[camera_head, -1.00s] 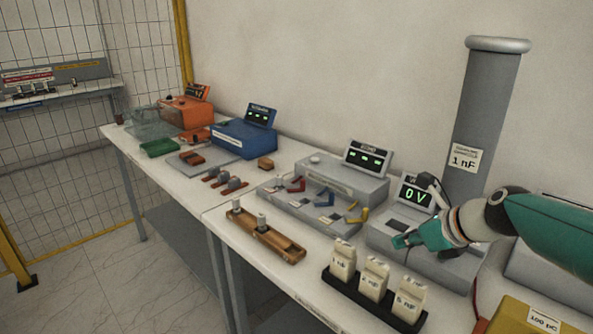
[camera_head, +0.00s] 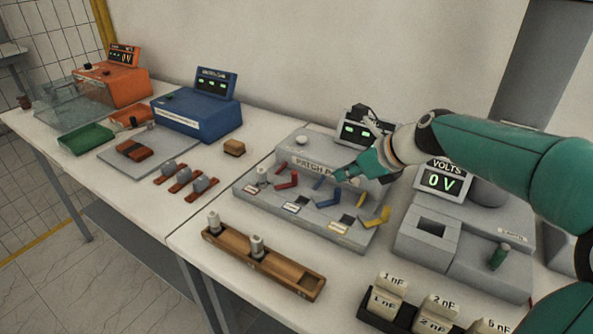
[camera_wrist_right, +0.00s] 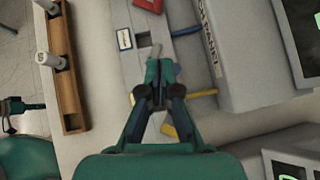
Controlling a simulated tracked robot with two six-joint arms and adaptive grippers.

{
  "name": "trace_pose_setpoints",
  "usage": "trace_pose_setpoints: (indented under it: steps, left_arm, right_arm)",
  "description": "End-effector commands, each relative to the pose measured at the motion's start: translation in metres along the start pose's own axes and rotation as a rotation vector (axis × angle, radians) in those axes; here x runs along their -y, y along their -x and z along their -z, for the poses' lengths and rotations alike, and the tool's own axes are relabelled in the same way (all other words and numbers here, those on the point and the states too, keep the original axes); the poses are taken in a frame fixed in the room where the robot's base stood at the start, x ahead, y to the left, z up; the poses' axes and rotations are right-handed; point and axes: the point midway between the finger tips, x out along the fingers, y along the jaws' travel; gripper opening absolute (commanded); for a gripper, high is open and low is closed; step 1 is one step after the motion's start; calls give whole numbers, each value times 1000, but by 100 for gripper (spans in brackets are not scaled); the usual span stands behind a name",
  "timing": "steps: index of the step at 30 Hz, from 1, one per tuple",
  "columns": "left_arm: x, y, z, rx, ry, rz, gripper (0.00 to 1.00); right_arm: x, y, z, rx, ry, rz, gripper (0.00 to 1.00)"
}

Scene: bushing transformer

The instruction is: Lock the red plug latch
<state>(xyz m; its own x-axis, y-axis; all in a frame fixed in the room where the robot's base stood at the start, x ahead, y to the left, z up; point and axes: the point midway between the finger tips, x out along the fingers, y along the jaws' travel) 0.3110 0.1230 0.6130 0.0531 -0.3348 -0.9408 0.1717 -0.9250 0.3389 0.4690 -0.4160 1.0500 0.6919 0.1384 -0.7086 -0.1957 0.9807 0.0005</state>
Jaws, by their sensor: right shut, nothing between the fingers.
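The red plug latch (camera_head: 287,181) is an angled red lever on the grey patch panel (camera_head: 330,231), left of the blue and yellow ones. In the right wrist view the red latch (camera_wrist_right: 149,5) shows at the top edge, partly cut off. My right gripper (camera_head: 341,175) is shut and empty above the panel, near the blue latch (camera_head: 327,197) and to the right of the red one. In the wrist view its closed fingertips (camera_wrist_right: 159,66) partly cover the blue lever. The left gripper does not show in the head view.
A yellow latch (camera_head: 375,217) sits at the panel's right end. A wooden rack (camera_head: 285,277) with grey cylinders lies in front. A voltmeter (camera_head: 441,181) stands to the right and a blue box (camera_head: 198,113) to the left.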

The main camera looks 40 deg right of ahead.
Motion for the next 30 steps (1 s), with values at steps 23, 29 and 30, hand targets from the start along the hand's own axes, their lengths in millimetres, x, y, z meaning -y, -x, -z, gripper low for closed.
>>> trace_pose_setpoints:
  steps: [23,29,30]
  left_arm:
    - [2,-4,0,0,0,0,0]
    - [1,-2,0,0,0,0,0]
    - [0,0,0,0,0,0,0]
  right_arm:
    - [-3,-74,-1,-3,3,-8,0]
    - [-2,-108,-8,-1,5,-5,0]
    - [-3,-112,-14,0,6,-6,0]
